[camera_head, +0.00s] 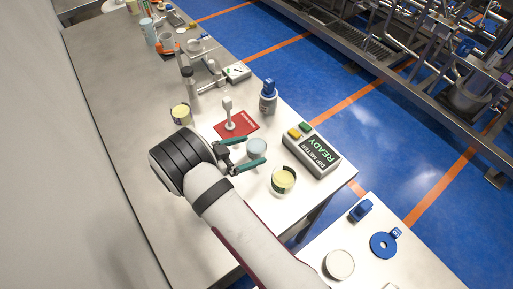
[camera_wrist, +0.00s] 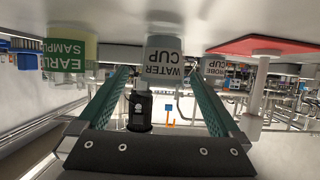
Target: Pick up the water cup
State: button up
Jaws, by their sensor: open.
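The water cup (camera_head: 257,147) is a small pale blue-white cup standing upright on the bench. In the wrist view, which is upside down, its white label reads "WATER CUP" (camera_wrist: 164,64). My gripper (camera_head: 254,151) is open, with its two green fingers reaching towards the cup from the left, one on either side of it. In the wrist view my gripper (camera_wrist: 160,72) shows the cup centred between the fingertips. I see no finger touching it, though the exact gap is hard to judge.
A yellow-topped sample cup (camera_head: 284,180) stands close on the right. A red mat (camera_head: 236,125) with a white upright piece lies just behind. A meter reading "READY" (camera_head: 313,152), a blue-capped bottle (camera_head: 268,97) and another yellow cup (camera_head: 181,114) stand around. Bare bench (camera_head: 120,100) lies left.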

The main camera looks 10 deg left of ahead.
aim_at(256, 149)
jog(key=x, duration=0.3)
jog(key=shift+w+f, duration=0.2)
jog(key=c, duration=1.5)
